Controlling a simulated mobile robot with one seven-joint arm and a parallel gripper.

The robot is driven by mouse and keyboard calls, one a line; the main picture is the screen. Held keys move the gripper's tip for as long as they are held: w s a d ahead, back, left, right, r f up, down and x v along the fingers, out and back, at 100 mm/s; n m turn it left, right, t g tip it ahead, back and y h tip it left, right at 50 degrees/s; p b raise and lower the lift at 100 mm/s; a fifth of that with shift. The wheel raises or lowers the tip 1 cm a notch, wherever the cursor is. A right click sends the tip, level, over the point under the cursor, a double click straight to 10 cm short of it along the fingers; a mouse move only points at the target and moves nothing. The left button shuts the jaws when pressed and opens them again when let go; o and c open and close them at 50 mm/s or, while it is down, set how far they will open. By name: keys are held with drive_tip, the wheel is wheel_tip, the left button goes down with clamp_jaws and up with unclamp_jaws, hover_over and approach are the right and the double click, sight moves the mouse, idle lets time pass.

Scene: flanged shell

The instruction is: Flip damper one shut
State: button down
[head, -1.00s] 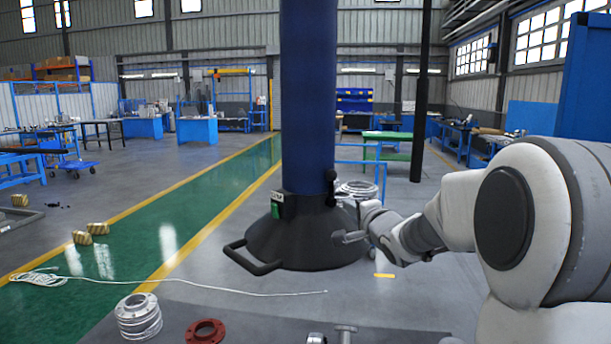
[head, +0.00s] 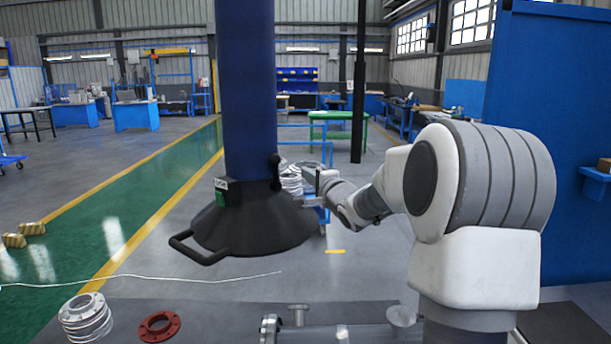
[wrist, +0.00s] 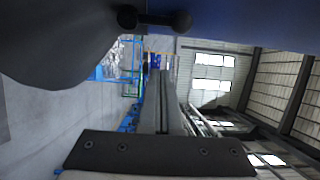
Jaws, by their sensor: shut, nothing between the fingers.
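The blue duct (head: 246,90) hangs down into a black flared hood (head: 250,228) with a loop handle at its lower left. A short black lever (head: 275,172) with a knobbed end sits upright at the right side of the duct's collar. A green label plate (head: 221,192) is on the collar's left side. My gripper (head: 308,186) is just right of the lever, apart from it, shut and empty. In the wrist view, my shut fingers (wrist: 162,95) point ahead, and the black lever (wrist: 155,19) lies across the top, with the hood (wrist: 55,40) at upper left.
Below the hood, a grey bench (head: 220,315) carries a silver flanged part (head: 86,315), a red flange ring (head: 159,327) and a metal pipe fitting (head: 299,314). A blue panel (head: 545,140) stands at right. A green-topped table (head: 335,117) is behind.

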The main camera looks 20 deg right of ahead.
sight(275, 169)
drive_tip(key=w, duration=0.7)
drive_tip(key=a, duration=0.2)
drive_tip(key=s+a, duration=0.1)
drive_tip(key=a, duration=0.1)
drive_tip(key=shift+s+p, duration=0.15)
drive_tip(key=shift+p, duration=0.2)
drive_tip(key=shift+f+b, duration=0.15)
drive_tip(key=shift+b, duration=0.35)
